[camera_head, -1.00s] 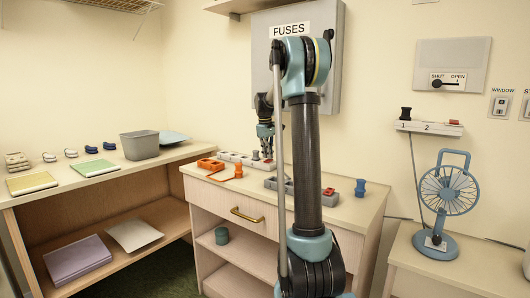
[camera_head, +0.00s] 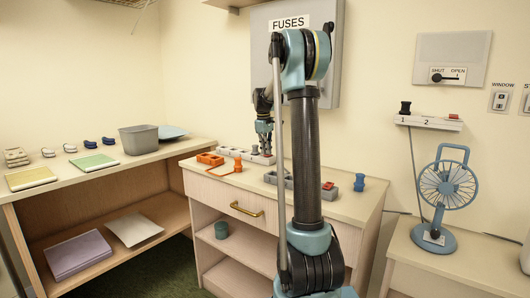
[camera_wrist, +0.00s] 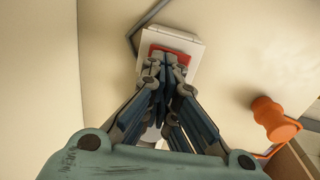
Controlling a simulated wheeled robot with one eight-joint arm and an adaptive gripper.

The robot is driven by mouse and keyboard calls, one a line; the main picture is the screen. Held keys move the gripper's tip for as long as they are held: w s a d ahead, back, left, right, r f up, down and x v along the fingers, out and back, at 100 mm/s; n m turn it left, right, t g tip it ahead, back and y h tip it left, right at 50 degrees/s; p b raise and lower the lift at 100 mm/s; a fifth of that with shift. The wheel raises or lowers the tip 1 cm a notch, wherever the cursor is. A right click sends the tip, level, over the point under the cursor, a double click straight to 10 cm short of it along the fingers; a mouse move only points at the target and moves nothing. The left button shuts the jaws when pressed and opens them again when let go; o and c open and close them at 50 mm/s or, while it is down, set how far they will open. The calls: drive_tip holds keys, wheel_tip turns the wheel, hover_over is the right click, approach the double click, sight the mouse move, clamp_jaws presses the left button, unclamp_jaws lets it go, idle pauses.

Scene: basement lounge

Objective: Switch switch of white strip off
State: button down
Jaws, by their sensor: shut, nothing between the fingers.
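The white strip (camera_head: 236,152) lies at the back of the drawer cabinet's top, partly hidden by my arm. In the wrist view, the end of the white strip (camera_wrist: 191,41) shows with a red switch (camera_wrist: 184,57) on it. My gripper (camera_head: 265,151) is shut and empty, pointing down at the strip's right part. In the wrist view, my gripper's fingertips (camera_wrist: 160,60) cover part of the red switch. I cannot tell whether they touch it or which way it is tipped.
A grey strip (camera_head: 283,179) with a red switch (camera_head: 328,186) and a blue plug (camera_head: 359,182) are nearer. The fuse box (camera_head: 325,60) hangs behind my arm.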

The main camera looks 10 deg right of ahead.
drive_tip(key=shift+s+a+r, duration=0.1)
drive_tip(key=shift+s+a, duration=0.15)
wheel_tip(320, 180, up, 12)
drive_tip(key=a, duration=0.1)
drive_tip(key=shift+s, duration=0.45)
idle(0.5)
